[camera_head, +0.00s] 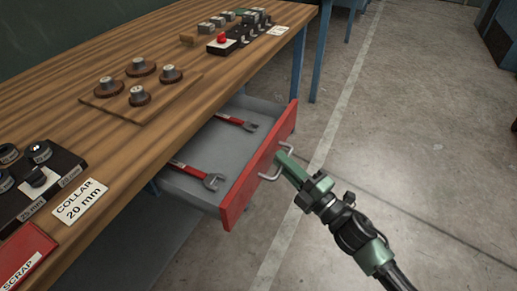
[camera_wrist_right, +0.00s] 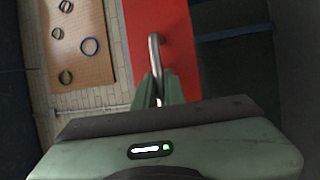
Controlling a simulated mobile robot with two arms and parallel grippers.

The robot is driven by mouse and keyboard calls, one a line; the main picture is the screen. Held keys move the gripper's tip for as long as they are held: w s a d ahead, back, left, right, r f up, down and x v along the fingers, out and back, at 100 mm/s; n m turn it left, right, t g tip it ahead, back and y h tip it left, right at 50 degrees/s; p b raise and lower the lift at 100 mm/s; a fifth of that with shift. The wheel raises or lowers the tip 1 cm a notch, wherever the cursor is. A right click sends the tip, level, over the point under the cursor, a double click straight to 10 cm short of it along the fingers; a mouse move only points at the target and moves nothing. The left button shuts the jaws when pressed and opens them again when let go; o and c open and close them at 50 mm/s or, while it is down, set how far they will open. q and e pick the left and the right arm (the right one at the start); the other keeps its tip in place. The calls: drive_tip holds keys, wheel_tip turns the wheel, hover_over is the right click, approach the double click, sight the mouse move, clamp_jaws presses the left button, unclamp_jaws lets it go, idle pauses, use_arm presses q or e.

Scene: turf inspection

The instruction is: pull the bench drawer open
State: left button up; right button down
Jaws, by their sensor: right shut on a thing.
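The bench drawer (camera_head: 215,150) stands out from under the wooden bench top, open, with its grey inside showing. Its red front (camera_head: 262,165) faces right and carries a pale bar handle (camera_head: 268,174). My right gripper (camera_head: 283,160) is shut on the handle, with its arm reaching in from the lower right. In the right wrist view the handle (camera_wrist_right: 155,55) runs down between the green fingers (camera_wrist_right: 162,92), in front of the red drawer front (camera_wrist_right: 165,35). Two red-handled wrenches, one near (camera_head: 205,175) and one far (camera_head: 236,122), lie in the drawer. My left gripper is not in view.
The bench top (camera_head: 190,100) holds a board with several round parts (camera_head: 140,85), a red-button box (camera_head: 223,42), a "COLLAR 20 mm" card (camera_head: 80,201) and a red SCRAP tray (camera_head: 25,255). The concrete floor (camera_head: 400,130) right of the drawer is clear.

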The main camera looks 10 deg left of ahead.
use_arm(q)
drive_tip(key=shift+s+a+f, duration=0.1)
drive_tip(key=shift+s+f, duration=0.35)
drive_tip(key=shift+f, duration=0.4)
use_arm(e)
drive_tip(key=shift+s+d+f, duration=0.1)
drive_tip(key=shift+s+d, duration=0.2)
drive_tip(key=shift+d, duration=0.55)
drive_tip(key=shift+s+d+r, duration=0.1)
drive_tip(key=shift+s+d, duration=0.25)
drive_tip(key=shift+d, duration=0.5)
drive_tip(key=shift+s+d+f, duration=0.1)
drive_tip(key=shift+s+d, duration=0.2)
drive_tip(key=shift+d, duration=0.55)
drive_tip(key=c, duration=1.5)
unclamp_jaws()
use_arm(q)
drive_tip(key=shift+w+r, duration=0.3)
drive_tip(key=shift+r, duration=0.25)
use_arm(e)
drive_tip(key=v, duration=0.7)
drive_tip(key=shift+s+d, duration=0.25)
drive_tip(key=shift+d, duration=0.1)
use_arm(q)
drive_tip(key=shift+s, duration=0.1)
use_arm(e)
drive_tip(key=shift+f, duration=0.1)
